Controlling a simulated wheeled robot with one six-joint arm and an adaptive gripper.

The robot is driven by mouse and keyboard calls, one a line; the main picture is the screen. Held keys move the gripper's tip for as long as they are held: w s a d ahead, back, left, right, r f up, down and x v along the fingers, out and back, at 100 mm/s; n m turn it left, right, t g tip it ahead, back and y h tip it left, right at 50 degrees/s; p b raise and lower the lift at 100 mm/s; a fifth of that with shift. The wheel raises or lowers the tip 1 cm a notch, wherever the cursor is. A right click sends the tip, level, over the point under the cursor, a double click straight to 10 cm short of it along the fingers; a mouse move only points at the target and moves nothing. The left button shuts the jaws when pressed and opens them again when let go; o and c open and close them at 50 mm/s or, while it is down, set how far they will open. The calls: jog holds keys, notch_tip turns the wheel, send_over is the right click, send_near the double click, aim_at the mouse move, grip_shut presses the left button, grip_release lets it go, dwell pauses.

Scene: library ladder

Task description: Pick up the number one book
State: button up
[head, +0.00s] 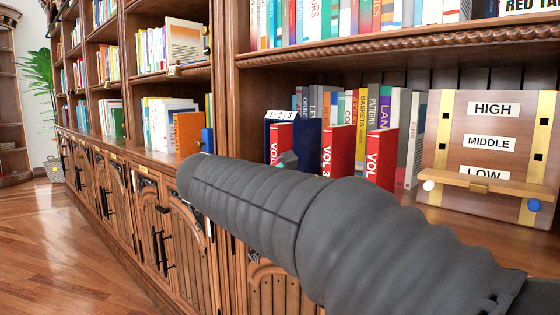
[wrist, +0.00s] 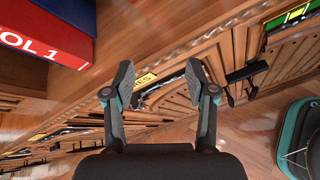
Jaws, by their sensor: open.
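The number one book (wrist: 45,38), a red volume with "OL 1" readable on its white-lettered spine, is at the upper left of the wrist view, partly cut off. My gripper (wrist: 160,78) is open and empty, lower and to the right of the book, apart from it. In the head view three red volumes stand on the shelf: a left one (head: 281,138), a middle one marked VOL 3 (head: 338,148) and a right one (head: 380,158). My arm hides the numbers of the left and right ones, so I cannot tell there which is number one.
A navy holder (head: 308,140) with a 1 2 3 label stands among the red volumes. A wooden panel (head: 480,155) marked HIGH, MIDDLE and LOW stands to the right. Other books stand behind. Cabinet doors (head: 155,225) lie below the shelf edge; the floor (head: 50,250) at left is clear.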

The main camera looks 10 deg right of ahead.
aim_at(274, 151)
jog(key=w+a+r+n+t+h+b, duration=0.1)
jog(key=w+a+r+n+t+h, duration=0.2)
jog(key=w+a+r+n+h, duration=0.5)
jog(key=w+d+y, duration=0.1)
jog(key=w+d, duration=0.1)
jog(key=d, duration=0.1)
jog(key=w+d+r+m+y+b, duration=0.1)
jog(key=w+d, duration=0.2)
jog(key=w+d+m+y, duration=0.1)
jog(key=w+d, duration=0.1)
jog(key=d, duration=0.1)
jog(key=shift+w+d+r, duration=0.15)
jog(key=shift+d, duration=0.25)
grip_shut()
